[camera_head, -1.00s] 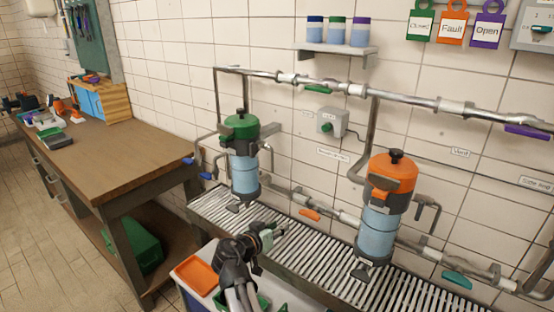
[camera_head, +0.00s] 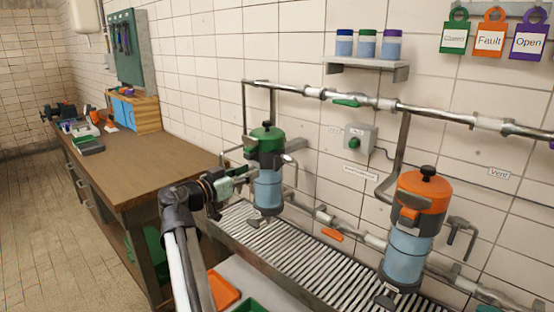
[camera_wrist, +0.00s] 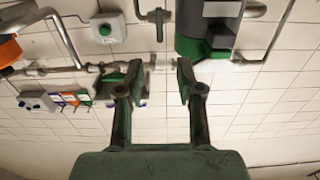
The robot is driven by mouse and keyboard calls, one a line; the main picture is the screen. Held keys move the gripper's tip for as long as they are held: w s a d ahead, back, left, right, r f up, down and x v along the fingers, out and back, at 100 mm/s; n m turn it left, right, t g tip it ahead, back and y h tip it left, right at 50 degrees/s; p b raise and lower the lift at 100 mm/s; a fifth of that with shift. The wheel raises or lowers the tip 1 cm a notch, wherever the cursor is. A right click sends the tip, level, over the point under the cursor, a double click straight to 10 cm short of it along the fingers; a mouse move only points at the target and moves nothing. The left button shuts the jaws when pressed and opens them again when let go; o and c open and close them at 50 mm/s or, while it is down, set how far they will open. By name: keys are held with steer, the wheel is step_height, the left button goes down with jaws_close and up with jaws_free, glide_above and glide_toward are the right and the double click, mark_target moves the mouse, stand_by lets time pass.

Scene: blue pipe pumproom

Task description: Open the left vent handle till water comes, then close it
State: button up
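The left filter with a green lid (camera_head: 266,140) and pale blue bowl (camera_head: 268,190) stands over the grating. A short bent grey pipe (camera_head: 292,165) comes off its right side. My gripper (camera_head: 248,176) is just left of the filter in the head view and covers the pipework there; no blue handle shows now. In the wrist view my gripper (camera_wrist: 160,72) has its fingers apart with nothing between them. The filter's dark body and green lid (camera_wrist: 190,46) show beyond the right finger. I cannot make out the left vent handle or any water.
The right filter has an orange lid (camera_head: 424,192). A long upper pipe (camera_head: 380,103) with a green handle (camera_head: 346,102) runs along the wall. A lower pipe has an orange handle (camera_head: 332,234). A wooden workbench (camera_head: 130,170) stands left. Slatted grating (camera_head: 290,255) lies below.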

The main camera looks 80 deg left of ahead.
mark_target(274, 160)
steer(key=p+x, duration=0.2)
steer(key=x, duration=1)
steer(key=shift+w, duration=0.1)
jaws_close()
